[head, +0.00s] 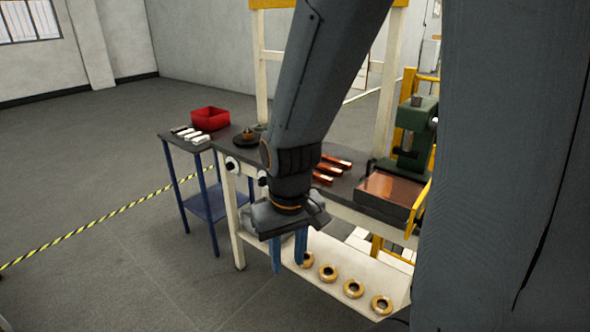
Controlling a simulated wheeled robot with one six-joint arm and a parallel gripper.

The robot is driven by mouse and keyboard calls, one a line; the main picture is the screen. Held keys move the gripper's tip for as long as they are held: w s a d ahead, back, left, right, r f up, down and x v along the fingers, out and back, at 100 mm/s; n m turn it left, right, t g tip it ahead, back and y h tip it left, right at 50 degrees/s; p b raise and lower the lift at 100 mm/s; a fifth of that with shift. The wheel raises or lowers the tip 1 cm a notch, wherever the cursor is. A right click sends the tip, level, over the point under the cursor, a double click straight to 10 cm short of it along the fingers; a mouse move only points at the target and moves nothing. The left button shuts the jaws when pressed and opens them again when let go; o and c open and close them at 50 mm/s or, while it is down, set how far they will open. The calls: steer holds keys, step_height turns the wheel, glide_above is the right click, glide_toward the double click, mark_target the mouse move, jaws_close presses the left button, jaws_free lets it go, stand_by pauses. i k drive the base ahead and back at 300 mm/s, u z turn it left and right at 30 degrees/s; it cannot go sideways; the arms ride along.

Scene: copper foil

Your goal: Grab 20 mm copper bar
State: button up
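Several copper-coloured bars (330,169) lie side by side on the dark top of the workbench (345,187), just right of my arm. I cannot read their sizes, so I cannot tell which is the 20 mm one. My arm may hide part of the bars and the bench. My gripper (289,250) hangs in front of the bench, nearer to me than the bars and lower in the picture. Its two blue fingers point down and stand apart, with nothing seen between them.
A green press-like machine (414,130) and a copper-topped block (390,188) stand at the bench's right. Brass rings (327,272) lie on the lower shelf. A blue-legged side table (180,150) holds silver bars (190,134) and a red bin (210,118). The floor at left is clear.

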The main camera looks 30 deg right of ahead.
mark_target(320, 177)
steer(key=z, duration=0.1)
steer(key=i, duration=0.85)
steer(key=z, duration=0.3)
